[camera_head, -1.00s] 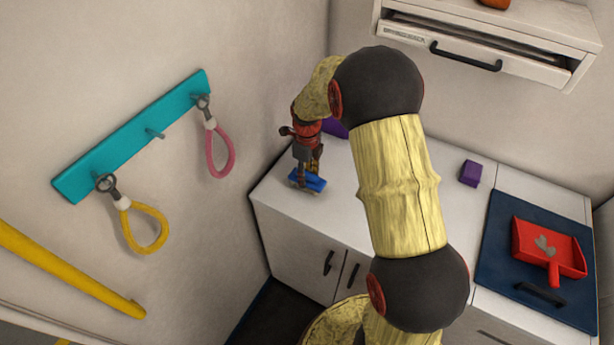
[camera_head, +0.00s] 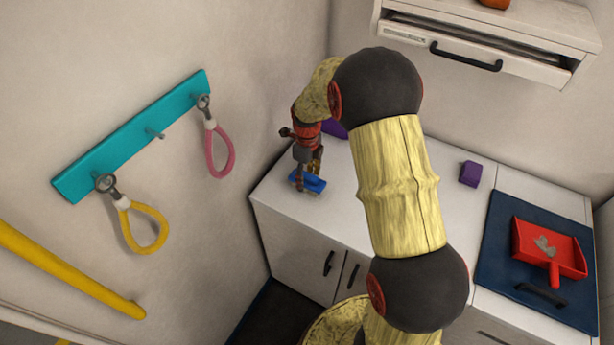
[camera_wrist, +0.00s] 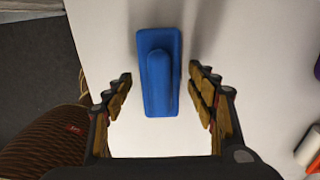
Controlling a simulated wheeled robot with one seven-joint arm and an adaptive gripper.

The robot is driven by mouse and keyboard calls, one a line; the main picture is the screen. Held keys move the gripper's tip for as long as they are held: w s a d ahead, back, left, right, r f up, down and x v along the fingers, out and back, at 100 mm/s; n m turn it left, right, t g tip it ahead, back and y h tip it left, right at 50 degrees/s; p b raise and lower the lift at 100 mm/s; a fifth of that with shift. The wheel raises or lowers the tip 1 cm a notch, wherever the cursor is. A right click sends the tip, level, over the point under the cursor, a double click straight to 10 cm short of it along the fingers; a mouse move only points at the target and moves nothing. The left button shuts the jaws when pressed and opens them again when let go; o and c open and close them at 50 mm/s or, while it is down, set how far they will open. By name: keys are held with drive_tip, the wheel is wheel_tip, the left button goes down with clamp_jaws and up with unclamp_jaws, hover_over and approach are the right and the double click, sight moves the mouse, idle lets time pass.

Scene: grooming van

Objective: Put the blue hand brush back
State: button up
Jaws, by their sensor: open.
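The blue hand brush (camera_head: 311,182) lies on the white countertop (camera_head: 285,200) near its left front corner. In the wrist view the brush (camera_wrist: 159,70) lies with its raised handle facing me, lengthwise between the fingers. My gripper (camera_head: 308,178) points down over the brush. In the wrist view my gripper (camera_wrist: 160,98) is open, with one finger on each side of the brush and a gap on both sides. The red dustpan (camera_head: 545,248) lies on the dark blue mat (camera_head: 495,265) at the right, with a grey patch in it.
A purple block (camera_head: 470,173) stands on the counter, and another purple thing (camera_head: 335,129) is partly hidden behind my arm. A teal rack (camera_head: 130,140) on the left wall holds pink (camera_head: 220,155) and yellow loops (camera_head: 147,235). A shelf with a drawer (camera_head: 470,52) hangs above.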

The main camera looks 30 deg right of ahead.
wheel_tip(320, 180, up, 12)
drive_tip(key=f+p, duration=0.1)
drive_tip(key=p, duration=0.1)
wheel_tip(320, 180, up, 8)
drive_tip(key=r+n+t, duration=0.1)
drive_tip(key=n, duration=0.4)
hover_over(307, 174)
drive_tip(key=s+a, duration=0.3)
drive_tip(key=s, duration=0.1)
drive_tip(key=s+a+r+n+t, duration=0.1)
drive_tip(key=s+a+r+n, duration=0.1)
drive_tip(key=s+n, duration=0.5)
drive_tip(key=s+a+r+n+t, duration=0.2)
drive_tip(key=s+a+r+n, duration=0.1)
drive_tip(key=s+n, duration=0.5)
drive_tip(key=s+a+r+n+t, duration=0.1)
drive_tip(key=s+a+r+n, duration=0.2)
drive_tip(key=s+n, duration=0.5)
drive_tip(key=shift+s+a+r+n+t, duration=0.2)
drive_tip(key=shift+s+r+n+t, duration=0.1)
drive_tip(key=shift+r+n, duration=0.35)
drive_tip(key=shift+w, duration=0.1)
